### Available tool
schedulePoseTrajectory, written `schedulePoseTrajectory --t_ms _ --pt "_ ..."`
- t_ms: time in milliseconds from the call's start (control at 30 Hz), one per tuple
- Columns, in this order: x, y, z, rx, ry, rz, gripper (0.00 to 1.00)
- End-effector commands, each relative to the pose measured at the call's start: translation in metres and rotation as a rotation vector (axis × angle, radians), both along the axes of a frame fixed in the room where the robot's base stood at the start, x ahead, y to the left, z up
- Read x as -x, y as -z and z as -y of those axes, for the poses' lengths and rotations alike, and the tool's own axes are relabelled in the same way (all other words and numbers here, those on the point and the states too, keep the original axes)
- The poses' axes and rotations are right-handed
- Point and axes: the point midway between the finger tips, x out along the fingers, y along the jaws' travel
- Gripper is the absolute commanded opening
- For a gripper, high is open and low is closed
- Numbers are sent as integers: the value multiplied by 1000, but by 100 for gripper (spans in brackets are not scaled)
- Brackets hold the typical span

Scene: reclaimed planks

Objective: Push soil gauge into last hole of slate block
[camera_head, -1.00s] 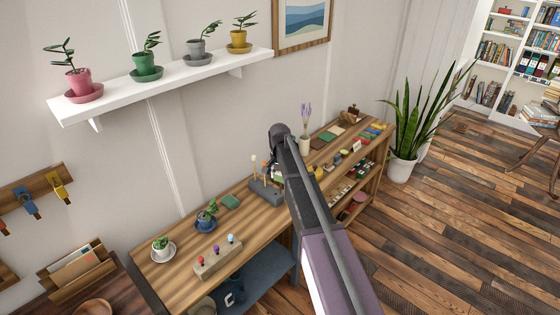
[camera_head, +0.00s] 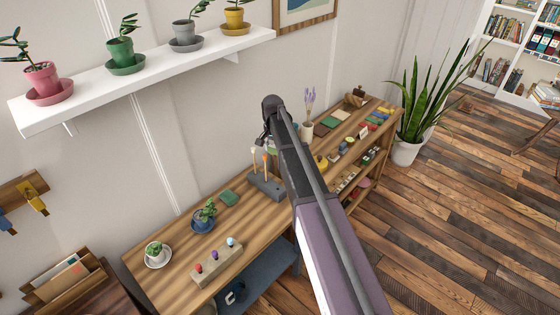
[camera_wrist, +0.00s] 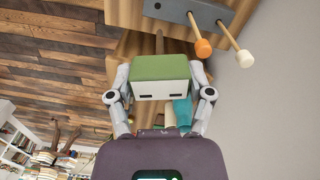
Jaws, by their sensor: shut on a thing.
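The soil gauge (camera_wrist: 160,67) has a boxy green and white head with two dark slots and a thin brown stem. My gripper (camera_wrist: 160,85) is shut on the head from both sides in the wrist view. The stem points toward the grey slate block (camera_wrist: 193,9), and its tip appears short of the block. One empty hole shows in the block's face. Two other gauges stand in it, one orange-capped (camera_wrist: 203,48) and one cream-capped (camera_wrist: 244,58). In the head view, the slate block (camera_head: 266,186) sits on the wooden bench, with my gripper (camera_head: 268,142) above it.
The bench (camera_head: 180,265) also holds a blue potted plant (camera_head: 203,218), a green pad (camera_head: 229,197) and a wooden block with coloured knobs (camera_head: 217,263). A lavender vase (camera_head: 307,128) stands behind my arm. A white shelf (camera_head: 150,80) with potted plants hangs above.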

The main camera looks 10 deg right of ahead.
Motion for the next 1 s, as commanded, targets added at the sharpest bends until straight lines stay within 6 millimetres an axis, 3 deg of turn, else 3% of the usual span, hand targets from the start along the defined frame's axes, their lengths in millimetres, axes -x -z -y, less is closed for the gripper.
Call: schedulePoseTrajectory --t_ms 467,1000 --pt "0 5 11 -1 13 1 13" --pt "-1 68 18 -20 15 13 13"
